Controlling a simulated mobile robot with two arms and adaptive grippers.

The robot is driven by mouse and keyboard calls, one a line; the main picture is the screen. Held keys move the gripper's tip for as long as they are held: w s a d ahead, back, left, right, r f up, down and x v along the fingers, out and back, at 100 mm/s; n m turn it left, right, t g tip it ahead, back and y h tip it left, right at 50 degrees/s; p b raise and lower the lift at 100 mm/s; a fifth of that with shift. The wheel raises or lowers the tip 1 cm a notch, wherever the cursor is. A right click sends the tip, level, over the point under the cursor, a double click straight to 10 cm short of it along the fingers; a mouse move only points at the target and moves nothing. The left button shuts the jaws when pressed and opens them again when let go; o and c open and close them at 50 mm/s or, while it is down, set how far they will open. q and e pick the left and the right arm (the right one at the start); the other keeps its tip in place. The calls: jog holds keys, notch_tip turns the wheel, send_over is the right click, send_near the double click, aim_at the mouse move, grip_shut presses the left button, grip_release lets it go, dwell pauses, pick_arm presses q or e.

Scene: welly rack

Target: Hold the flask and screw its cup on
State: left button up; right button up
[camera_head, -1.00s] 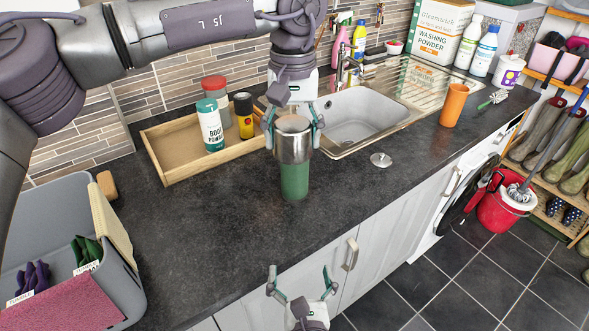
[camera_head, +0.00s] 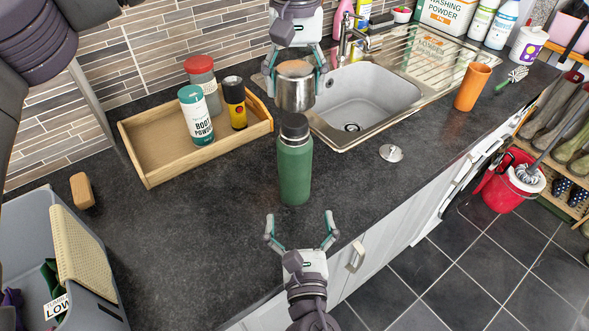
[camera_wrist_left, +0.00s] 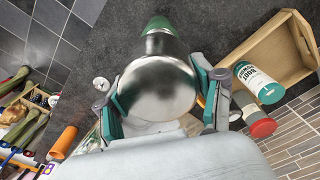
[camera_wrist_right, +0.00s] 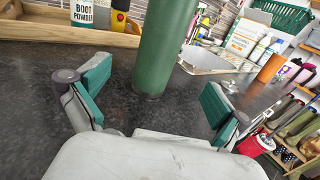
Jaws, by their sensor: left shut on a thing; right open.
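The green flask (camera_head: 294,172) stands upright on the dark worktop, its black top uncovered. It also shows in the right wrist view (camera_wrist_right: 161,50). My left gripper (camera_head: 295,82) is shut on the steel cup (camera_head: 295,92) and holds it above the flask, apart from its top. The cup fills the middle of the left wrist view (camera_wrist_left: 156,88), with a bit of the green flask (camera_wrist_left: 158,26) beyond it. My right gripper (camera_head: 300,232) is open and empty in front of the flask near the worktop's front edge. Its fingers are on either side, short of the flask.
The sink (camera_head: 365,100) is behind right. A sink plug (camera_head: 391,153) and orange tumbler (camera_head: 473,88) stand right. A grey crate (camera_head: 90,280) is front left.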

aim_at(295, 172)
pick_arm(q)
jog(key=shift+w, duration=0.2)
pick_arm(e)
jog(key=w, duration=0.8)
jog(key=w+a, duration=0.1)
jog(key=w, duration=0.3)
jog(key=shift+w+f, duration=0.1)
jog(key=shift+w, duration=0.05)
jog(key=c, duration=1.7)
pick_arm(q)
jog(key=shift+f, duration=2.55)
jog(key=shift+f, duration=0.85)
jog(key=shift+f, duration=0.55)
